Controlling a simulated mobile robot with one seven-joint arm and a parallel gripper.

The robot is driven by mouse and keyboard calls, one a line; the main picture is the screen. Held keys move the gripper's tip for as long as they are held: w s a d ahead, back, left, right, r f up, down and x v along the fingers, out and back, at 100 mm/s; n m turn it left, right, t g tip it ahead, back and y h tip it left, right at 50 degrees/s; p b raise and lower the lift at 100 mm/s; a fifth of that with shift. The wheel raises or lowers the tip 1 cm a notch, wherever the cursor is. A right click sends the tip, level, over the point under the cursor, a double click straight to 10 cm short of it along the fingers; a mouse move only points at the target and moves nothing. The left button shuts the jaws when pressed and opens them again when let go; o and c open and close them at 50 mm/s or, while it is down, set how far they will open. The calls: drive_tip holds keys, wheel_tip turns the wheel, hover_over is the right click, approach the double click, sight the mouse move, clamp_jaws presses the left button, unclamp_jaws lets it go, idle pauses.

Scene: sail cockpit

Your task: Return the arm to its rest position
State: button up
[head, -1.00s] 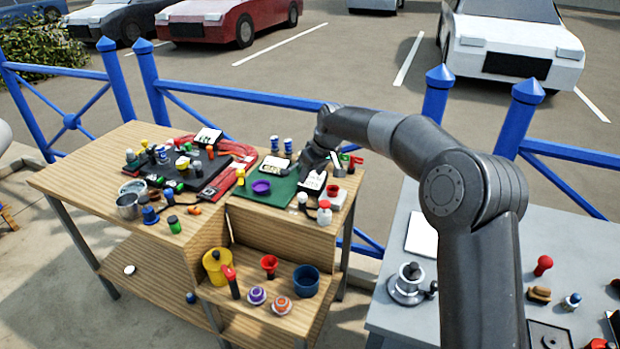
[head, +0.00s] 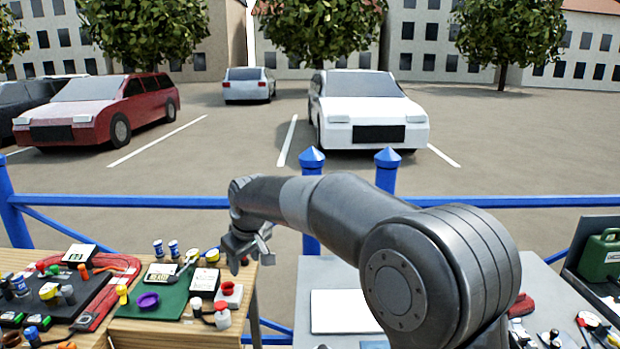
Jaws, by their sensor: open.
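My arm reaches in from the lower right and bends at a large grey elbow. My gripper (head: 248,262) hangs at the arm's far end, pointing down, above the right edge of the wooden table (head: 150,334). Its fingers are apart and I see nothing between them. It is close to a small red-and-white item (head: 230,294) on the table corner, but I cannot tell the exact height between them.
The wooden table holds a green mat (head: 172,303), a purple ring (head: 148,301) and many small items. A grey table (head: 340,346) with a white panel (head: 342,311) stands right. A blue fence (head: 130,201) runs behind; cars are parked beyond.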

drive_tip(key=s+d+r+m+h, duration=0.1)
drive_tip(key=s+d+r+m, duration=0.3)
drive_tip(key=s+d, duration=0.6)
drive_tip(key=s+d+f+m+t, duration=0.1)
drive_tip(key=s+d+m, duration=0.2)
drive_tip(key=s+d, duration=0.7)
drive_tip(key=s+d+f+m+t+h, duration=0.1)
drive_tip(key=s+d+f+m, duration=0.1)
drive_tip(key=s+d, duration=0.8)
drive_tip(key=shift+s+d+f+m, duration=0.25)
drive_tip(key=shift+s+m, duration=0.35)
drive_tip(key=shift+s, duration=0.2)
